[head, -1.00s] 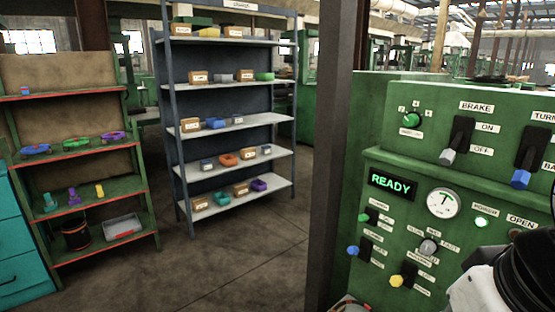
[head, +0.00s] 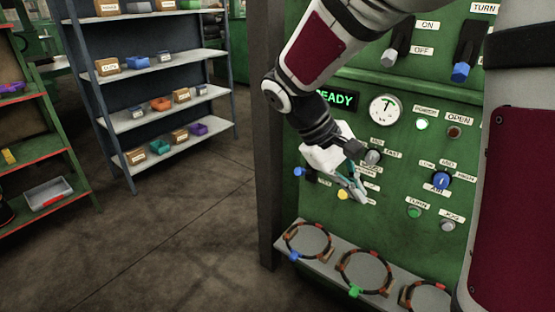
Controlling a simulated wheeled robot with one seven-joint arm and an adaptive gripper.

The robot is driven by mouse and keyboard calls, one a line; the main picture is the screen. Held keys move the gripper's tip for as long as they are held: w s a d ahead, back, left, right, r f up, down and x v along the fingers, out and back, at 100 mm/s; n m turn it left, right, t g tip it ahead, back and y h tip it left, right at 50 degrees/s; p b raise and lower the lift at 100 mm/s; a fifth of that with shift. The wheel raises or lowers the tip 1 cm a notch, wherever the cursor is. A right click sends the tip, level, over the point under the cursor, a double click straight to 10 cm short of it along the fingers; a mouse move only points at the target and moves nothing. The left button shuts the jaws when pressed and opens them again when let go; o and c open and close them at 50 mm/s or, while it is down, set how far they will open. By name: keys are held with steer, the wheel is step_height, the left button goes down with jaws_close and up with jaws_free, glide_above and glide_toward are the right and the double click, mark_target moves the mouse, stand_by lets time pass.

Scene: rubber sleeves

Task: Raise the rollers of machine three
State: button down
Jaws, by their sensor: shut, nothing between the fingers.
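The green control panel (head: 400,110) fills the right of the head view, with a lit READY display (head: 337,100) partly behind my arm. My gripper (head: 360,196) is shut and empty in front of the panel's lower left. A yellow-tipped lever (head: 343,194) is close beside its fingers, and a blue-tipped lever (head: 298,171) is further left. I cannot tell whether the fingers touch the panel. A grey selector knob (head: 373,157) is just above right of the gripper. The small labels near the levers are partly hidden or unreadable. No rollers can be made out.
Further right are a blue knob (head: 441,180) and several buttons. Upper levers (head: 391,55) stand above. A grey shelf rack (head: 130,185) is at left, with clear floor between.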

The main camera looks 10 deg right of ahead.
steer(key=w+a+f+n+t+h+b, duration=0.4)
steer(key=w+f+h, duration=0.3)
steer(key=w+f, duration=0.55)
steer(key=w+a+f+n+t+h+b, duration=0.15)
steer(key=w+f+n+h+b, duration=0.35)
steer(key=w+f, duration=0.8)
steer(key=s+d+r+h+b, duration=0.1)
steer(key=s+d, duration=0.1)
steer(key=d, duration=1)
steer(key=shift+s+d+r+m, duration=0.25)
steer(key=shift+s+m, duration=0.05)
steer(key=shift+s, duration=0.05)
